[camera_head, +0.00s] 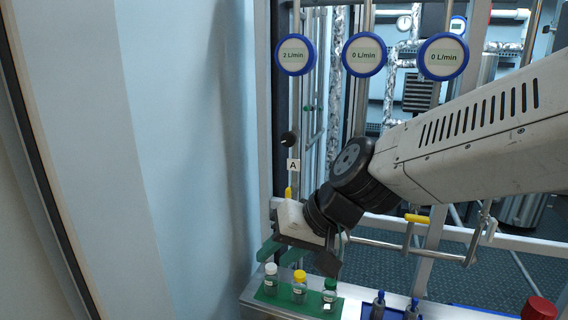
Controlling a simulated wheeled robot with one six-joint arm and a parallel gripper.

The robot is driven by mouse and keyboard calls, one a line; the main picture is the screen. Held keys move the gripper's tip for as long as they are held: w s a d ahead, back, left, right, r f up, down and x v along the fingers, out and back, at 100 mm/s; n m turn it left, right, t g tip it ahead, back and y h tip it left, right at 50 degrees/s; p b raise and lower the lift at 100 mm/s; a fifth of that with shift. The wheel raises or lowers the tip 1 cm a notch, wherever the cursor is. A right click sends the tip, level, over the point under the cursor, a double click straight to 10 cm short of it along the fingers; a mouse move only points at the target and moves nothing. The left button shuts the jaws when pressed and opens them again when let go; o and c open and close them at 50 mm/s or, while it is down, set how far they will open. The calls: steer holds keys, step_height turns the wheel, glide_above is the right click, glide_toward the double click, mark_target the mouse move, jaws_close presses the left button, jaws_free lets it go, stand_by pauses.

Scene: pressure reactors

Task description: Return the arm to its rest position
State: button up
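My arm (470,140) reaches in from the right edge, sloping down to the left. Its dark wrist joints (335,205) end in a pale gripper body.
The green rack (291,298) holds vials with white (270,269), yellow (300,276) and green (330,284) caps. Flow gauges (295,55) hang above, reading 2, 0 and 0 L/min. A yellow-marked handle (416,218), label A (293,165) and red knob (539,308) are near. A pale blue wall (190,150) stands left.

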steer(key=s+d+m+h, duration=0.1)
steer(key=s+d+h, duration=0.1)
steer(key=s+d, duration=0.3)
steer(key=s+d+m+g+h, duration=0.1)
steer(key=s+d, duration=0.4)
steer(key=d, duration=0.8)
steer(key=s+d+h, duration=0.4)
steer(key=s+d, duration=0.1)
steer(key=d, duration=0.4)
steer(key=shift+s+d+r+m+g, duration=0.2)
steer(key=shift+s+m+g, duration=0.1)
steer(key=shift+s+m, duration=0.1)
